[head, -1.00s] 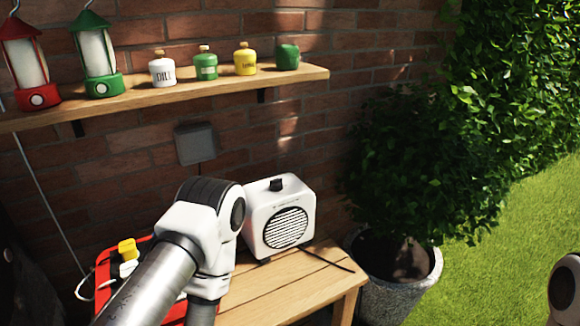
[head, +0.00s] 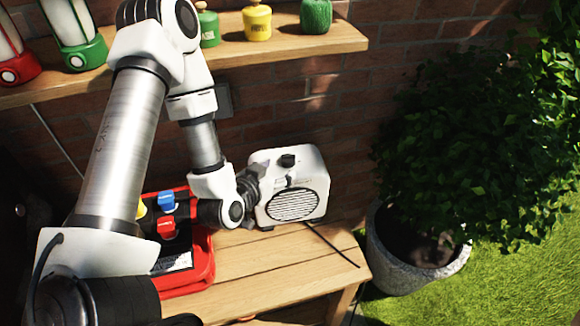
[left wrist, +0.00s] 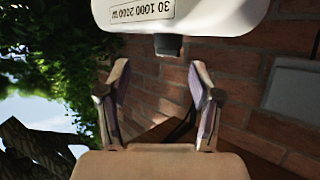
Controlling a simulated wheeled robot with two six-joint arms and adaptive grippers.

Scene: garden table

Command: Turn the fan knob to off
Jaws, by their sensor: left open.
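The white fan box (head: 312,182) with a round front grille stands on the wooden table. My left gripper (head: 268,174) is at the left side of the fan, close to the knob. In the left wrist view the picture is inverted: the knob (left wrist: 168,45) hangs from the white fan body (left wrist: 215,14) beside a printed wattage label. There my left gripper (left wrist: 160,70) is open, with the knob just beyond and roughly between its fingertips. Nothing is held. The knob's pointer is not readable. My right gripper is out of view.
A red case (head: 200,262) with coloured items lies left of the fan on the wooden table (head: 270,265). A shelf (head: 240,58) with lanterns and small bottles runs above. A potted bush (head: 400,270) stands right. A dark cable trails from the fan.

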